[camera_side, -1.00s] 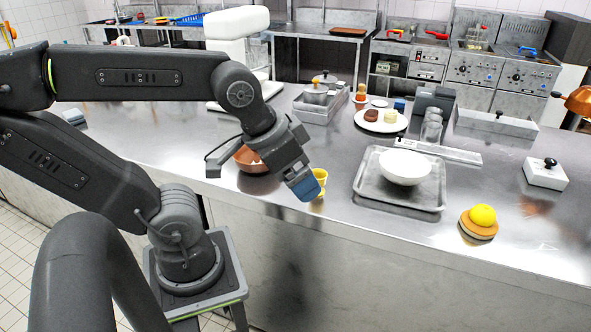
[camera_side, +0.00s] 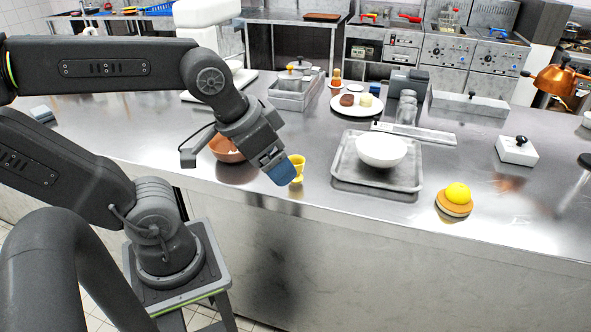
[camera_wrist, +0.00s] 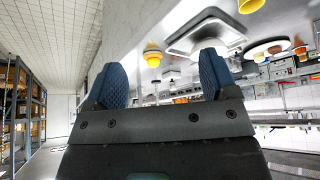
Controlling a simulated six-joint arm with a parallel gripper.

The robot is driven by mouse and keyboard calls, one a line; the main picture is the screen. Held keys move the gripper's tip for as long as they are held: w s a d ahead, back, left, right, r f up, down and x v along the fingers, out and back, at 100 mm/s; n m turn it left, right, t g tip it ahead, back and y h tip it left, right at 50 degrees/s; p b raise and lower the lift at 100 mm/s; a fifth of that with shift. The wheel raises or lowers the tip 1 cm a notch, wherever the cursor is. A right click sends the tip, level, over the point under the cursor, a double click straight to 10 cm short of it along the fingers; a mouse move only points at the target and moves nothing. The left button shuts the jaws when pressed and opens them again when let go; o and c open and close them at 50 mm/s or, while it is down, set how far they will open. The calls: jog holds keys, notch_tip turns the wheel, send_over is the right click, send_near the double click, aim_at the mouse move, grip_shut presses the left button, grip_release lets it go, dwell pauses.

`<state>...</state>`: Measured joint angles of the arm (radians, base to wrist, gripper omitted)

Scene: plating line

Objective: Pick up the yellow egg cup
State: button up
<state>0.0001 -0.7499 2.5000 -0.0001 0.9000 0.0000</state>
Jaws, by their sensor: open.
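The yellow egg cup (camera_side: 299,166) stands upright near the counter's front edge in the side view, its left part hidden behind my gripper's blue fingertips. My gripper (camera_side: 281,171) tilts down just left of the cup. In the wrist view my gripper (camera_wrist: 161,76) has its two blue fingers spread wide with nothing between their pads. The cup looks apart from the fingers in the wrist view; the side view does not show the gap.
A brown bowl (camera_side: 222,150) stands left of my gripper. Right of the cup is a metal tray (camera_side: 347,180) with a white bowl (camera_side: 381,152), then a yellow ball (camera_side: 457,193) on a round base. Behind are a plate (camera_side: 343,107) and a metal container (camera_side: 291,99).

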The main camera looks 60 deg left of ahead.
jog(key=w+a+f+n+g+y, duration=0.2)
jog(key=w+a+f+n, duration=0.1)
jog(key=w+a+n, duration=0.4)
jog(key=w+a+f+n+g+y, duration=0.1)
jog(key=w+a+f+n+g, duration=0.1)
jog(key=w+a+n, duration=0.55)
jog(key=shift+m, duration=0.45)
jog(key=a+f, duration=0.1)
jog(key=f, duration=0.1)
jog(key=s+a+f, duration=0.1)
jog(key=f, duration=0.2)
jog(key=a+f, duration=0.1)
jog(key=f, duration=0.2)
jog(key=shift+s+a, duration=0.15)
jog(key=shift+a, duration=0.2)
jog(key=shift+d+x, duration=0.2)
jog(key=shift+x, duration=1.25)
jog(key=shift+d+x, duration=0.25)
jog(key=shift+x, duration=1.2)
jog(key=shift+s+f, duration=0.15)
jog(key=shift+c, duration=0.2)
jog(key=c, duration=1)
jog(key=shift+o, duration=0.2)
